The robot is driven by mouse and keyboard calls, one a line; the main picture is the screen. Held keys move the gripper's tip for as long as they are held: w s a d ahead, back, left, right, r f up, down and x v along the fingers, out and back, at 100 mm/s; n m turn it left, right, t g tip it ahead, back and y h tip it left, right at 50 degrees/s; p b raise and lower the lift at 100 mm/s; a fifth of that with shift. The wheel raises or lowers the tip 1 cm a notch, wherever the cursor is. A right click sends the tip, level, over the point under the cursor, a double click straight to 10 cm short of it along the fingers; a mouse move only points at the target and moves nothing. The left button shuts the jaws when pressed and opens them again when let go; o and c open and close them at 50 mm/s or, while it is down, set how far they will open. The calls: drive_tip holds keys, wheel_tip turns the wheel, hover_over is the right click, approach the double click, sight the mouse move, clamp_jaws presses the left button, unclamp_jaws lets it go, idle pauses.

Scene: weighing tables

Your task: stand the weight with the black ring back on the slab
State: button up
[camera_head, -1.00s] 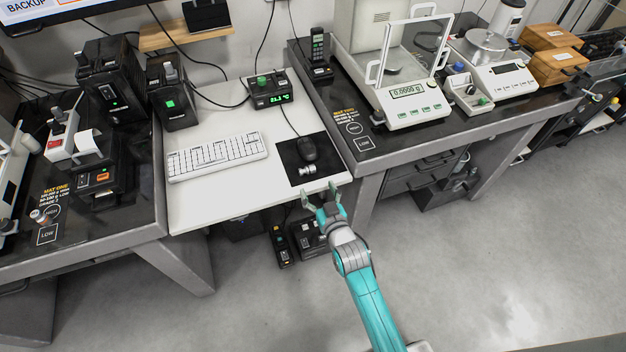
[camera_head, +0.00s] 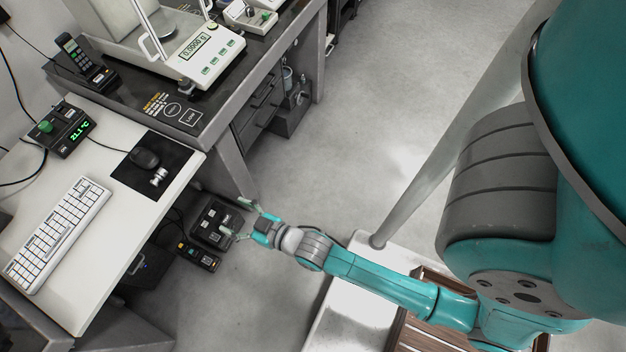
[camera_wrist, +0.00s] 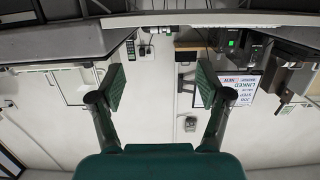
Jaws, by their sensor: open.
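A small silver weight (camera_head: 158,176) lies on its side, as it seems, on the black mouse mat near the desk's front right corner. It is too small to make out a black ring. The dark slab (camera_head: 215,88) of the weighing table, with printed squares and a circle near its front corner, stands beyond the desk. My gripper (camera_head: 240,218) is open and empty, off the desk's front edge and apart from the weight. In the wrist view its two fingers (camera_wrist: 160,85) are spread with nothing between them.
A black mouse (camera_head: 144,157) sits beside the weight on the mat (camera_head: 125,178). A white keyboard (camera_head: 58,235) and a temperature display (camera_head: 62,130) are on the desk. A balance (camera_head: 205,58) and a phone (camera_head: 85,60) stand on the slab. Black boxes (camera_head: 212,222) lie below the desk.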

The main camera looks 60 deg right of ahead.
drive_tip(key=s+r, duration=0.2)
drive_tip(key=s, duration=0.6)
drive_tip(key=s+r, duration=0.2)
drive_tip(key=s, duration=0.7)
drive_tip(key=shift+r+g, duration=0.3)
drive_tip(key=s+r, duration=0.8)
drive_tip(key=s, duration=0.1)
drive_tip(key=shift+s+a+r, duration=0.1)
drive_tip(key=shift+s+r, duration=0.1)
drive_tip(key=shift+s, duration=0.1)
drive_tip(key=shift+c, duration=0.8)
drive_tip(key=shift+s+r, duration=0.15)
drive_tip(key=shift+r, duration=0.05)
drive_tip(key=shift+c, duration=1)
